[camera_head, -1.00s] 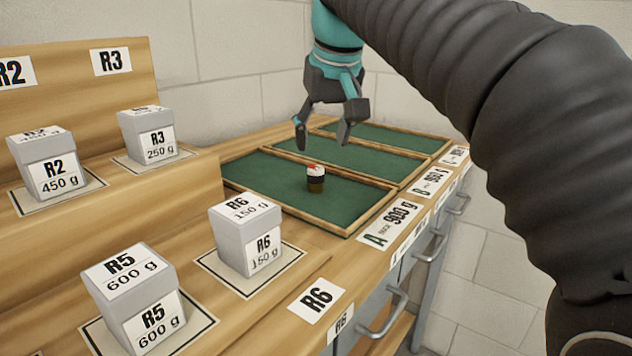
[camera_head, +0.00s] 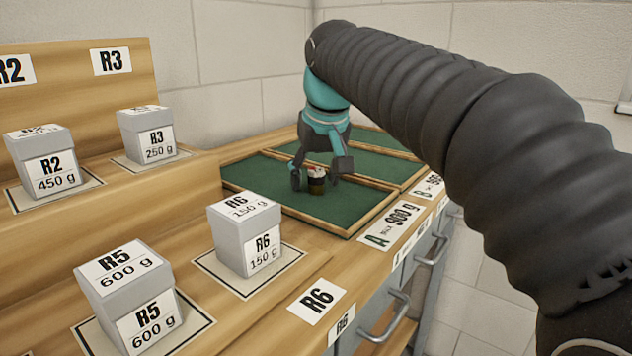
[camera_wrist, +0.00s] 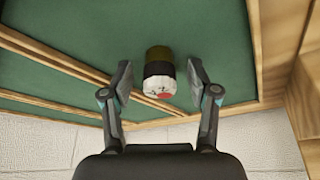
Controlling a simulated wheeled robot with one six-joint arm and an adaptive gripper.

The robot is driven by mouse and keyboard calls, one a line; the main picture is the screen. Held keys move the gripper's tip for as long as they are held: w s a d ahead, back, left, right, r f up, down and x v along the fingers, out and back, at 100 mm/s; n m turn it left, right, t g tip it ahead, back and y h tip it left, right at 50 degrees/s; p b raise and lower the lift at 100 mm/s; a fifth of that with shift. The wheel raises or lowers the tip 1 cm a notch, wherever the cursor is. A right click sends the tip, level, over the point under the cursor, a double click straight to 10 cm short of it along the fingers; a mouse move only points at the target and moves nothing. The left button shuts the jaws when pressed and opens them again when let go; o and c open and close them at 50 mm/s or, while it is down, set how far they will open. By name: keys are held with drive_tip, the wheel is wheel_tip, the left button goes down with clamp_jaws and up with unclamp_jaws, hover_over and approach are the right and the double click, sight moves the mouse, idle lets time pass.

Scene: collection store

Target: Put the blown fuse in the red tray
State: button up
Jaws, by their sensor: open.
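A small upright cylinder (camera_head: 316,182) with a white and red top, a black band and a brownish base stands in the green-lined compartment A (camera_head: 254,178). It carries no readable name, so I cannot tell whether it is the fuse. My gripper (camera_head: 320,171) is low over it, pointing down, with one finger on each side. In the wrist view the cylinder (camera_wrist: 159,73) lies between the two open fingertips (camera_wrist: 160,78), with a gap on both sides. No red tray shows in these views.
Grey boxes R2 (camera_head: 46,163), R3 (camera_head: 152,135), R5 (camera_head: 132,298) and R6 (camera_head: 246,235) stand on marked pads to the left. Wooden rims divide the green compartments. Drawer handles (camera_head: 386,318) line the front. Compartment A is otherwise clear.

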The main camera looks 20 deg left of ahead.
clamp_jaws()
